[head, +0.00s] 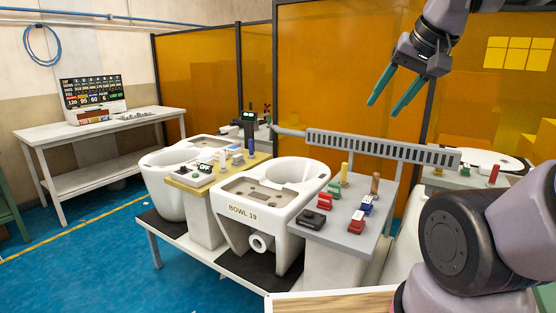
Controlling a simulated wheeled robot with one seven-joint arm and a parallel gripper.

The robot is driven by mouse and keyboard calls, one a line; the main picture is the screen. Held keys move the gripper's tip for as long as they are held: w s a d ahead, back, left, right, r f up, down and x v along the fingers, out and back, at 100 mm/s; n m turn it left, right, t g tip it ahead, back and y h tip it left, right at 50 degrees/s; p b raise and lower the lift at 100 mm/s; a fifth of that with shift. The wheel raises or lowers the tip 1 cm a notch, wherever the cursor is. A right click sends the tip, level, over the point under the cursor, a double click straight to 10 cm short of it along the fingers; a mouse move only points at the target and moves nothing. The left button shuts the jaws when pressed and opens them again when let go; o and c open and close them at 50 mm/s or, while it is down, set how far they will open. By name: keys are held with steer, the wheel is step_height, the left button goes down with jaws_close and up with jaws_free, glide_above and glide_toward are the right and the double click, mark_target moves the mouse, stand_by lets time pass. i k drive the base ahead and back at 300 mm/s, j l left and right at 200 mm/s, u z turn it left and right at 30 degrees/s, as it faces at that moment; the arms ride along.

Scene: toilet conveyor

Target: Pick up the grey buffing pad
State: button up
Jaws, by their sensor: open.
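My gripper (384,109) is open and empty, with two teal fingers pointing down and left. It hangs in the air at the upper right, above and behind the toilet bowls. No pad is clearly recognisable as grey. A dark, nearly black block with a raised top (312,218) sits at the front left corner of a grey tray (334,235); I cannot tell whether it is the buffing pad. My gripper is well apart from it.
The grey tray also holds red blocks (357,222), a green block (334,188), blue blocks (366,205), a yellow cylinder (344,172) and a brown cylinder (375,184). A white toilet marked BOWL 19 (243,210) stands left of it. A slotted grey rail (380,147) runs behind.

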mark_target(238, 159)
steer(key=i+j+z, duration=0.25)
steer(key=j+z, duration=0.3)
steer(key=i+j+z, duration=0.25)
steer(key=j, duration=0.2)
steer(key=i+j, duration=0.1)
steer(key=j, duration=0.35)
steer(key=i+j, duration=0.1)
steer(key=j, duration=0.35)
steer(key=i+j, duration=0.1)
steer(key=j, duration=0.35)
steer(key=i+j, duration=0.1)
steer(key=j, duration=0.3)
steer(key=i+j, duration=0.1)
steer(key=j, duration=0.35)
steer(key=i+j, duration=0.1)
steer(key=j, duration=0.35)
steer(key=i+j, duration=0.1)
steer(key=j, duration=0.35)
